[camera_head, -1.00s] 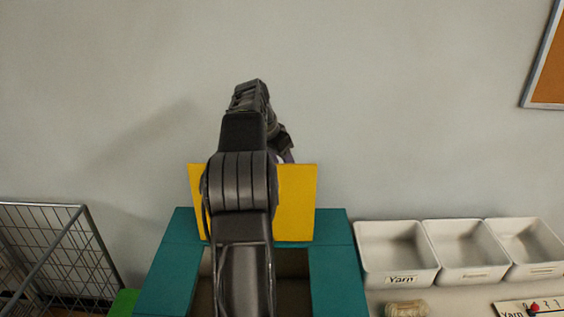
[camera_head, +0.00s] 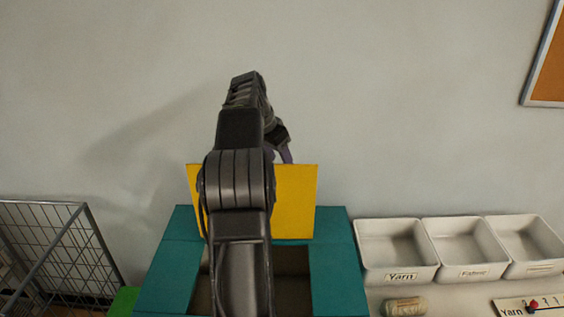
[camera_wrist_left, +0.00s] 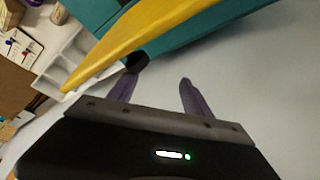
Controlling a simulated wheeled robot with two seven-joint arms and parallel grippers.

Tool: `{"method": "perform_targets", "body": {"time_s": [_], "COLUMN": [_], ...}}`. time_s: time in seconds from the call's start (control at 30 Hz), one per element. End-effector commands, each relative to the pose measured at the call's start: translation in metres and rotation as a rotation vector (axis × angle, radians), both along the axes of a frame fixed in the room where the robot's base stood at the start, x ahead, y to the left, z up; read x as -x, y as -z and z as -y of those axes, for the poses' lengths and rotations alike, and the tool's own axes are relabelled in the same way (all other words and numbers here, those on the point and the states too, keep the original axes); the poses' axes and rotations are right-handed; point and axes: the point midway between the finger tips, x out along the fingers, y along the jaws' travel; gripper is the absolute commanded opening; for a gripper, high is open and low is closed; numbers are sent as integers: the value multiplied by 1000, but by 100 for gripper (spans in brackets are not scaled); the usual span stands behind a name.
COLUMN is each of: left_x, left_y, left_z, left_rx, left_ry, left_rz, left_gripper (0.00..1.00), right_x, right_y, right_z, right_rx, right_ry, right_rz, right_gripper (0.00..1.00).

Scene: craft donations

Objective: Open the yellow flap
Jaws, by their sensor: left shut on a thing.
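The yellow flap (camera_head: 295,205) stands upright at the back of the teal box (camera_head: 335,275). The dark opening (camera_head: 292,285) in the box top shows in front of it. My left arm crosses in front of the flap and hides its left part. My left gripper (camera_head: 281,157) is at the flap's top edge and is shut on the flap. In the left wrist view the yellow flap (camera_wrist_left: 150,35) slants past the fingertips, and a dark knob (camera_wrist_left: 137,62) is against one finger. The exact contact is hard to see. My right gripper is not in view.
Three white bins (camera_head: 398,250) with labels stand to the right of the box, with a yarn roll (camera_head: 405,306) in front. A wire rack (camera_head: 55,250) is at the left. A plain wall is close behind the flap.

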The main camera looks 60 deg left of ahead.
Motion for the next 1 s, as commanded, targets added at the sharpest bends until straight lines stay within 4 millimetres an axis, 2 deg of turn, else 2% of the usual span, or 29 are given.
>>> {"method": "perform_targets", "body": {"time_s": [0.03, 0.3, 0.43, 0.73, 0.87, 1.0], "left_x": [7, 17, 21, 21, 16, -10], "left_y": [-7, -50, -60, -62, -58, -39], "left_z": [-4, 4, 6, 8, 10, 21], "left_rx": [-11, -3, -1, 1, 5, 21], "left_ry": [-8, 0, 1, 3, 6, 24], "left_rz": [-3, 1, 1, 1, 5, 28], "left_gripper": [48, 48, 48, 48, 38, 26], "right_x": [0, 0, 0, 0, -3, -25], "right_y": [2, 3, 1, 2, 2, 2], "right_z": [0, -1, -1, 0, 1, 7], "right_rx": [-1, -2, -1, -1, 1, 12], "right_ry": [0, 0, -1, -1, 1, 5], "right_rz": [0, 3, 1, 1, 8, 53], "right_gripper": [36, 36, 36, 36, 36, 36]}}
